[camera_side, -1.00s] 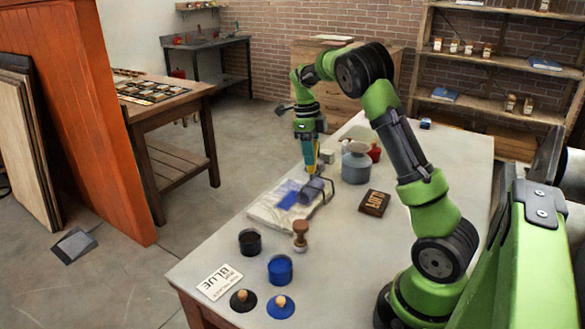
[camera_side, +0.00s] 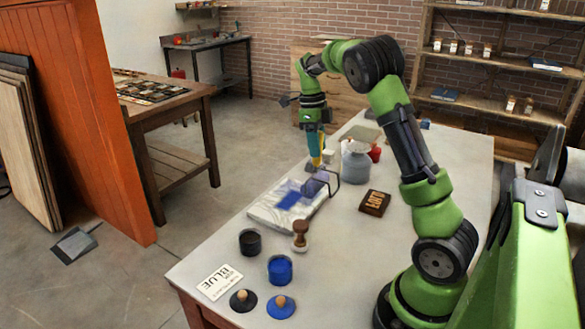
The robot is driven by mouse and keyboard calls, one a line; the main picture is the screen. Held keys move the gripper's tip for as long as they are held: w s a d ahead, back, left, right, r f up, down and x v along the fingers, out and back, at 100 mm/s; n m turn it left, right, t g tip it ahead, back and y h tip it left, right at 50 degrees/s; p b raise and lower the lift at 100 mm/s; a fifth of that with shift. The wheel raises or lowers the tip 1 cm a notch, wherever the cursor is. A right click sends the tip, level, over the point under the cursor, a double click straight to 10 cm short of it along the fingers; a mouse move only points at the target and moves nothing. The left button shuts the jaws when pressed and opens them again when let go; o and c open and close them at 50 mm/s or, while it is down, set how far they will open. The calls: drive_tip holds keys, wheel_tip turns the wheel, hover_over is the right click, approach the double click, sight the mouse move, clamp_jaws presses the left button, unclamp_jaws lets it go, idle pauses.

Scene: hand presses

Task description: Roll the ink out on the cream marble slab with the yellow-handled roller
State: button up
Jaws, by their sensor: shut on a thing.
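The cream marble slab (camera_side: 262,217) lies on the pale table, with a patch of blue ink (camera_side: 291,200) on its top. My gripper (camera_side: 316,160) is shut on the yellow handle of the roller (camera_side: 317,183), which points up into the jaws. The roller's drum is at the far right end of the slab and looks bluish, with a dark wire frame to its right. I cannot tell whether the drum touches the slab.
A wooden-handled stamp (camera_side: 300,236), a dark ink pot (camera_side: 250,242) and a blue ink pot (camera_side: 280,269) stand in front of the slab. A type block (camera_side: 375,203) and a grey jar (camera_side: 355,164) are to its right. A card reading BLUE (camera_side: 219,282) lies near the front edge.

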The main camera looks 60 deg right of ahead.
drive_tip(key=shift+r, duration=0.55)
drive_tip(key=shift+n+g, duration=0.3)
drive_tip(key=shift+n, duration=0.1)
drive_tip(key=w+a, duration=0.1)
drive_tip(key=w, duration=0.1)
drive_tip(key=w+a+f, duration=0.1)
drive_tip(key=w, duration=0.2)
drive_tip(key=w+a+f, duration=0.1)
drive_tip(key=w, duration=0.1)
drive_tip(key=shift+w+f, duration=0.1)
drive_tip(key=shift+w, duration=0.1)
drive_tip(key=w+a+r+m, duration=0.1)
drive_tip(key=w+a+r, duration=0.1)
drive_tip(key=w+a, duration=0.45)
drive_tip(key=shift+g, duration=0.4)
drive_tip(key=shift+s+a+f, duration=0.1)
drive_tip(key=shift+s+f, duration=0.45)
drive_tip(key=shift+s, duration=1.55)
drive_tip(key=shift+s+a+f, duration=0.1)
drive_tip(key=shift+s+f, duration=0.4)
drive_tip(key=shift+s, duration=1.55)
drive_tip(key=shift+s+f, duration=0.55)
drive_tip(key=shift+s, duration=1.55)
drive_tip(key=shift+f, duration=0.4)
